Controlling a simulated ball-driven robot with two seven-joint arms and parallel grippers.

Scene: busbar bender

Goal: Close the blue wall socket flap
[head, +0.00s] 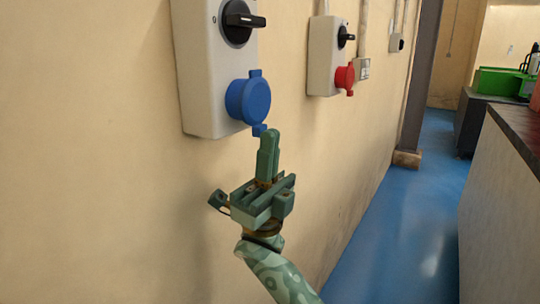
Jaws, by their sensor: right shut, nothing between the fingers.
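The blue wall socket flap (249,101) is a round blue cover on the lower part of a grey switch box (205,75) on the wall at the upper left. It looks seated flat over its socket, with a small tab at its top and another at its bottom. My right gripper (270,136) points upward just below and slightly right of the bottom tab, its fingers together and empty. I cannot tell whether the fingertips touch the tab. My left gripper is not in view.
A black rotary switch (240,21) sits above the flap. A second grey box (323,60) with a red socket cover (344,77) is farther along the wall. A counter (505,170) stands at the right, with clear blue floor (400,230) between.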

